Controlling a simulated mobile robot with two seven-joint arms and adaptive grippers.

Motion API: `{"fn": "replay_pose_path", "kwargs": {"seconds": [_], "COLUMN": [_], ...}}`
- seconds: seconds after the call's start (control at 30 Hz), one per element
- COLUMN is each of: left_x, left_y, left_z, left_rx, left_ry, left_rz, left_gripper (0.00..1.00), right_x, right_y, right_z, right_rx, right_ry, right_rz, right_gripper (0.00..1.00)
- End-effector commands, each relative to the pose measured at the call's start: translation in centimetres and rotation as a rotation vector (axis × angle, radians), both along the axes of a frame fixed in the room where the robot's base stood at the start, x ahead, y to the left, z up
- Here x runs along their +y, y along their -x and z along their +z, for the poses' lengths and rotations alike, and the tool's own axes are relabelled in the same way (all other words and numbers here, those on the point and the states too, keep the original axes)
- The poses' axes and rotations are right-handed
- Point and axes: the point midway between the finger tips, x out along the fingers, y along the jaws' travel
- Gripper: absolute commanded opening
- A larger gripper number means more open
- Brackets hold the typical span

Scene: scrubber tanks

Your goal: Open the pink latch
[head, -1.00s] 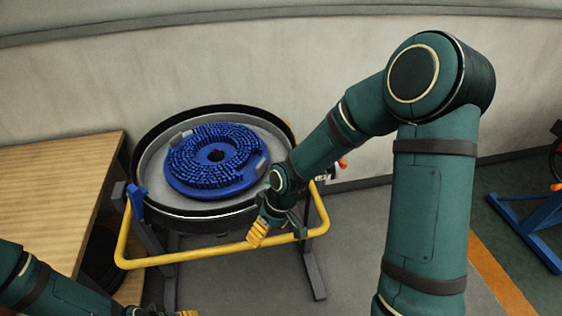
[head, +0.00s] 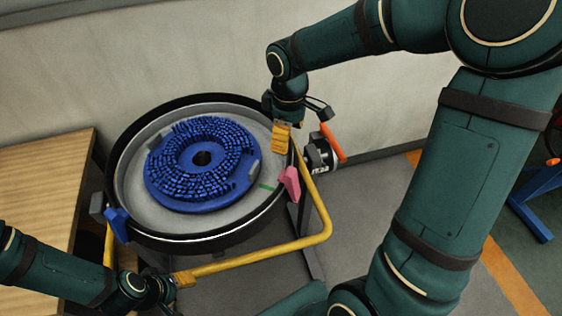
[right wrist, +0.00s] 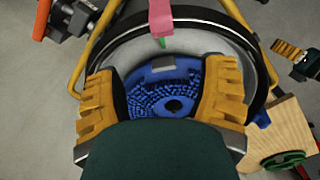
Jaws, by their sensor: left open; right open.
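The pink latch (head: 290,184) sits on the right rim of the round tank (head: 236,238) in the head view. It also shows at the top of the right wrist view (right wrist: 161,18), beyond my fingertips. My right gripper (head: 282,138) is open above the tank's right rim, behind the latch and apart from it. Its two yellow fingers (right wrist: 161,72) are spread wide in the right wrist view, with nothing between them but the tank below. My left gripper (head: 184,279) is low at the tank's front, by the yellow bar, open; its second finger is hard to see.
A blue round brush (head: 168,188) lies in the tank. A blue latch (head: 117,224) is on the left rim. A yellow bar (head: 255,250) runs around the front. An orange lever (head: 333,142) stands out at the right. A wooden table (head: 40,190) is at left.

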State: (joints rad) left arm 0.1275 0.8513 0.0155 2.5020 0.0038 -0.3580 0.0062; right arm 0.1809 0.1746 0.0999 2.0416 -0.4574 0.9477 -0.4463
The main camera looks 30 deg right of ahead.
Motion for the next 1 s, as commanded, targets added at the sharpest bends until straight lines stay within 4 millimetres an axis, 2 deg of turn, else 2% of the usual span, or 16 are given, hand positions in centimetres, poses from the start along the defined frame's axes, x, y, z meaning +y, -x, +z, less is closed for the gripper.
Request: {"fn": "replay_pose_path", "kwargs": {"seconds": [0.6,0.8,1.0], "left_x": [-0.1,-0.1,-0.1], "left_y": [0.8,0.7,0.6], "left_z": [-2.6,-3.1,-3.1], "left_rx": [0.017,0.015,0.014], "left_ry": [0.004,0.003,0.003], "left_rz": [-0.013,-0.013,-0.013], "left_gripper": [0.47,0.47,0.47], "right_x": [0.0,0.0,0.0], "right_y": [0.2,0.1,0.1], "right_z": [-11.0,-13.0,-13.4], "right_rx": [0.005,0.002,0.001], "right_ry": [-0.001,-0.001,-0.001], "right_rz": [0.000,0.000,-0.001], "right_gripper": [0.71,0.71,0.71]}}
